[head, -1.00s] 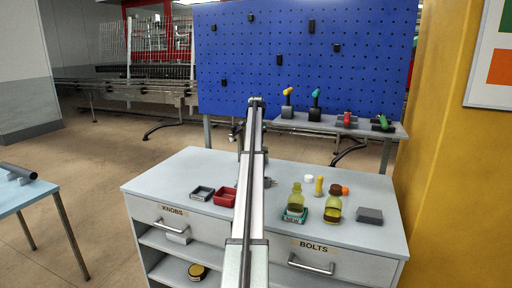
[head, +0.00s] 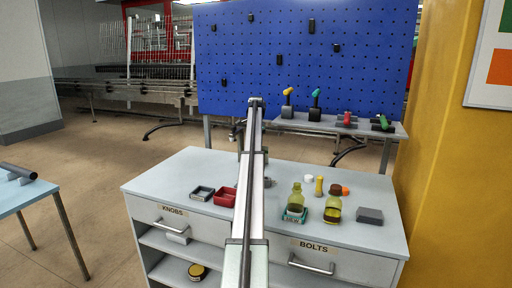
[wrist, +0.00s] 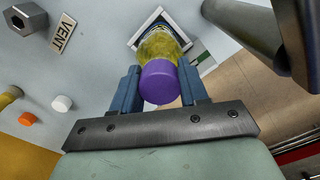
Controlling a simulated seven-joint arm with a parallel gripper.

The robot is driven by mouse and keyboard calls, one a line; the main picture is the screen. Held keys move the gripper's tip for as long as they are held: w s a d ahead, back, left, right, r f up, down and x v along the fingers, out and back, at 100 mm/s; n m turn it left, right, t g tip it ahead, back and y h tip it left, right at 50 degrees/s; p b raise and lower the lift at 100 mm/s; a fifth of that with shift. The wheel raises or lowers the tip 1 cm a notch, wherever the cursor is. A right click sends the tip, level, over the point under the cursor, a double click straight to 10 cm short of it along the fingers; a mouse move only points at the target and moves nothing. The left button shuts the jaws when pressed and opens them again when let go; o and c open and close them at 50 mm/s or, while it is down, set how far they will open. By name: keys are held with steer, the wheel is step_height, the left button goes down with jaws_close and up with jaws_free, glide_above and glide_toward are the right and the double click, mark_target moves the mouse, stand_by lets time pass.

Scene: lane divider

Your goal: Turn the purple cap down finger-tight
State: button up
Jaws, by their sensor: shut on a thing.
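The purple cap (wrist: 159,82) sits on top of a bottle with yellow-green contents (wrist: 157,43) in the wrist view. The bottle stands in a pale square-edged holder (wrist: 137,35). My gripper (wrist: 160,88) has its two blue fingers on either side of the cap and is shut on it. The cap's threads and any gap under it are hidden. In the head view my arm covers the middle of the bench, and I cannot make out the purple cap or the fingers there.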

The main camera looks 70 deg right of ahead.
steer(key=shift+m, duration=0.9)
steer(key=shift+m, duration=0.9)
steer(key=shift+m, duration=0.8)
steer(key=o, duration=0.7)
steer(key=shift+c, duration=0.2)
